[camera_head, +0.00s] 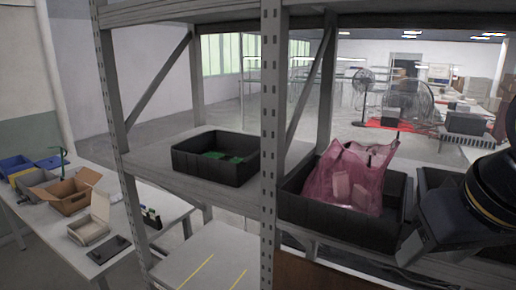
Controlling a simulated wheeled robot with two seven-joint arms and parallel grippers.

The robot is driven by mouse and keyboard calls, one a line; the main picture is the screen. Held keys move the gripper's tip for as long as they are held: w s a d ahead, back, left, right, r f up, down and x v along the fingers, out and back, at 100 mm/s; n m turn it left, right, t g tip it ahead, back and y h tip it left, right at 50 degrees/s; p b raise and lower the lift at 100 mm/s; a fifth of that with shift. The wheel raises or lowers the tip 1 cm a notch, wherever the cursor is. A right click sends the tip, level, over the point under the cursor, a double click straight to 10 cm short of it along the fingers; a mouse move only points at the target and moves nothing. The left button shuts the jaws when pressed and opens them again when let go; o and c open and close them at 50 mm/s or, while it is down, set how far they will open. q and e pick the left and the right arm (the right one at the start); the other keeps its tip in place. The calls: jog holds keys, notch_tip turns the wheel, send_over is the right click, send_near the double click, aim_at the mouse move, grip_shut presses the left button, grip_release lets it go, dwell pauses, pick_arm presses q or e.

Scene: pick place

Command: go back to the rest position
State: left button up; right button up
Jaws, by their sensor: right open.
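My right arm comes in from the right edge, and my right gripper (418,246) is a dark shape low at the right, in front of the shelf. It is open, and I see nothing held in it. A pink translucent bag (352,178) with pale boxes inside stands in a black crate (322,213) on the shelf, left of the gripper. The gripper covers part of the crate's right side. My left gripper is not in view.
A grey metal shelf post (270,130) stands in the middle. Left of it, another black crate (216,158) holds green items on the shelf. A white table (165,208) with open cardboard boxes (70,194) is at the left. Fans (362,84) stand far behind.

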jog(key=s+a+f+m+y+b, duration=0.1)
jog(key=s+f+y, duration=0.1)
jog(key=f, duration=1.3)
jog(key=s+a+f+y+b, duration=0.1)
jog(key=s+f+y+b, duration=0.1)
jog(key=f, duration=1.4)
jog(key=shift+s+a+m+t, duration=0.2)
jog(key=shift+m+t, duration=0.1)
jog(key=shift+m, duration=0.1)
